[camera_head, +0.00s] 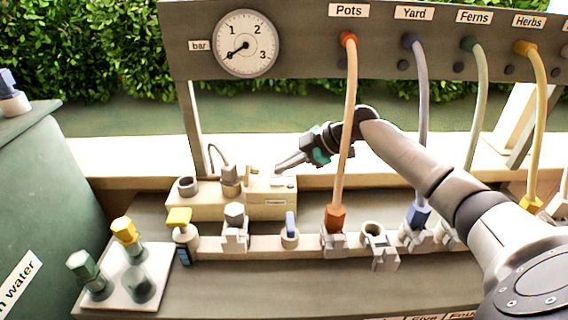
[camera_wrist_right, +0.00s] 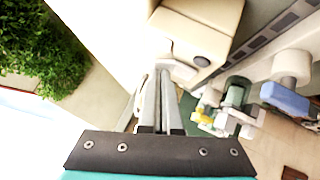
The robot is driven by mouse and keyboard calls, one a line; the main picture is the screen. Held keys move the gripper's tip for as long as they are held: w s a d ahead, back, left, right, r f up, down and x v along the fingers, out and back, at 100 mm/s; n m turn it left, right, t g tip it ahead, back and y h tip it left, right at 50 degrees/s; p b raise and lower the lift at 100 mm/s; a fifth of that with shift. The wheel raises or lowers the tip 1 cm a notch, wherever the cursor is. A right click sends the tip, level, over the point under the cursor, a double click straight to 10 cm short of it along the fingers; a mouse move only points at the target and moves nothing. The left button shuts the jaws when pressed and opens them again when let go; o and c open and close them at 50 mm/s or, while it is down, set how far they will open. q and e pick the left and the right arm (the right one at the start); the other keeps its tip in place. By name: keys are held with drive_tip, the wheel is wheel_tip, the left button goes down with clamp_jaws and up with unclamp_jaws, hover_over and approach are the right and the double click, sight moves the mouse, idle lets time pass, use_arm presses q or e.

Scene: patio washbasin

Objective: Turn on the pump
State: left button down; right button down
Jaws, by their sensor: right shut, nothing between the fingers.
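The pump, a beige box (camera_head: 220,205), stands behind the front rail with a grey fitting and a thin curved pipe on top. A small label is on its front. My right gripper (camera_head: 279,169) is shut and empty, its fingertips close to the right end of the pump's top; whether they touch is unclear. In the right wrist view the shut fingers (camera_wrist_right: 160,75) point at a small pale part (camera_wrist_right: 179,60) beside the pump body (camera_wrist_right: 205,25). The round pressure gauge (camera_head: 246,44) has its needle low on the left, below 1. My left gripper is not in view.
Several coloured hoses, such as the orange Pots hose (camera_head: 348,130), hang from the labelled board to the front rail. My right arm reaches behind the Pots hose. A pale plate (camera_head: 150,290) with bottle-like fittings and a green water tank (camera_head: 40,200) are at left.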

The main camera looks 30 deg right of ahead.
drive_tip(key=shift+w+d+g, duration=0.1)
drive_tip(key=shift+w+g, duration=0.1)
drive_tip(key=shift+g, duration=0.1)
drive_tip(key=shift+f, duration=0.2)
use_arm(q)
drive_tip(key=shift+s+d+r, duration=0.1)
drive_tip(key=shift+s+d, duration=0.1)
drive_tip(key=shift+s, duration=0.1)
use_arm(e)
drive_tip(key=shift+s, duration=0.1)
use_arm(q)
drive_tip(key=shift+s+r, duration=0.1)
use_arm(e)
drive_tip(key=shift+s+a+r+p, duration=0.1)
drive_tip(key=shift+s+a+p, duration=0.3)
drive_tip(key=shift+s+p, duration=0.3)
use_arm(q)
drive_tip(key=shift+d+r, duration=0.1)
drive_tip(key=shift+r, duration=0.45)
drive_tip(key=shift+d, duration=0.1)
use_arm(e)
drive_tip(key=shift+w, duration=0.1)
